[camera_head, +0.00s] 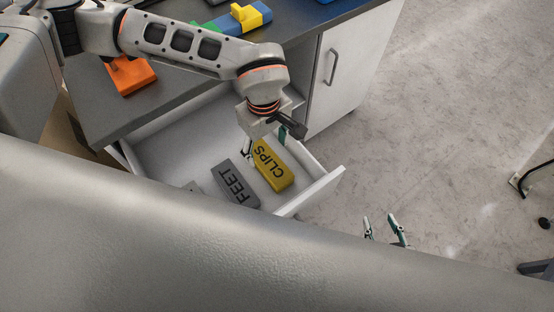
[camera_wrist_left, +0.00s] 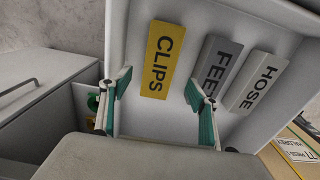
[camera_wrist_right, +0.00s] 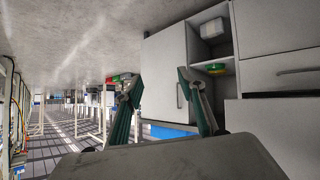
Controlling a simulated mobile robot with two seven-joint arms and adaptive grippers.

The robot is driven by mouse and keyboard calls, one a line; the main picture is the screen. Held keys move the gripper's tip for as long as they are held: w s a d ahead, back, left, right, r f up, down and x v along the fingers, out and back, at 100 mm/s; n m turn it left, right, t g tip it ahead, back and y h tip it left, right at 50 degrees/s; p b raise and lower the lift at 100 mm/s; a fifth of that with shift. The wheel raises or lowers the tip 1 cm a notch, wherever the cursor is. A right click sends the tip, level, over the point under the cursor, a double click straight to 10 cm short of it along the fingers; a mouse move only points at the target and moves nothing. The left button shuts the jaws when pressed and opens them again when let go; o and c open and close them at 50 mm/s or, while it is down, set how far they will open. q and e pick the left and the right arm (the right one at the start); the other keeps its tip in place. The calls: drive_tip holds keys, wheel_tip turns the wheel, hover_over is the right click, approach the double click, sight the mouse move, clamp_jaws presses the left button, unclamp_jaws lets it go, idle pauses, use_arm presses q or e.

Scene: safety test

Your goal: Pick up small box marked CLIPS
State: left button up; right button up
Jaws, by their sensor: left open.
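The yellow box marked CLIPS (camera_head: 273,167) lies in the open white drawer, near the drawer's right end in the head view. In the left wrist view the CLIPS box (camera_wrist_left: 161,60) shows ahead of and between the parted fingertips. My left gripper (camera_head: 265,145) is open and empty, above the drawer at the box's far end. Its fingers (camera_wrist_left: 157,86) do not visibly touch the box. My right gripper (camera_head: 383,222) is outside the drawer over the floor. Its fingers (camera_wrist_right: 158,82) are apart with nothing between them.
A grey box marked FEET (camera_head: 236,183) lies beside the CLIPS box, and a box marked HOSE (camera_wrist_left: 257,82) lies beyond it. The drawer's wall (camera_head: 310,192) stands close to the CLIPS box. The worktop (camera_head: 95,105) holds orange, blue and yellow items. Open floor lies right.

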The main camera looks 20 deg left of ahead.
sight(269, 161)
use_arm(q)
drive_tip(key=f, duration=0.6)
drive_tip(key=shift+s+d+f+b, duration=0.15)
drive_tip(key=shift+d+f+b, duration=0.1)
drive_tip(key=shift+b, duration=0.15)
drive_tip(key=shift+f, duration=0.5)
drive_tip(key=shift+r, duration=0.1)
drive_tip(key=c, duration=1.3)
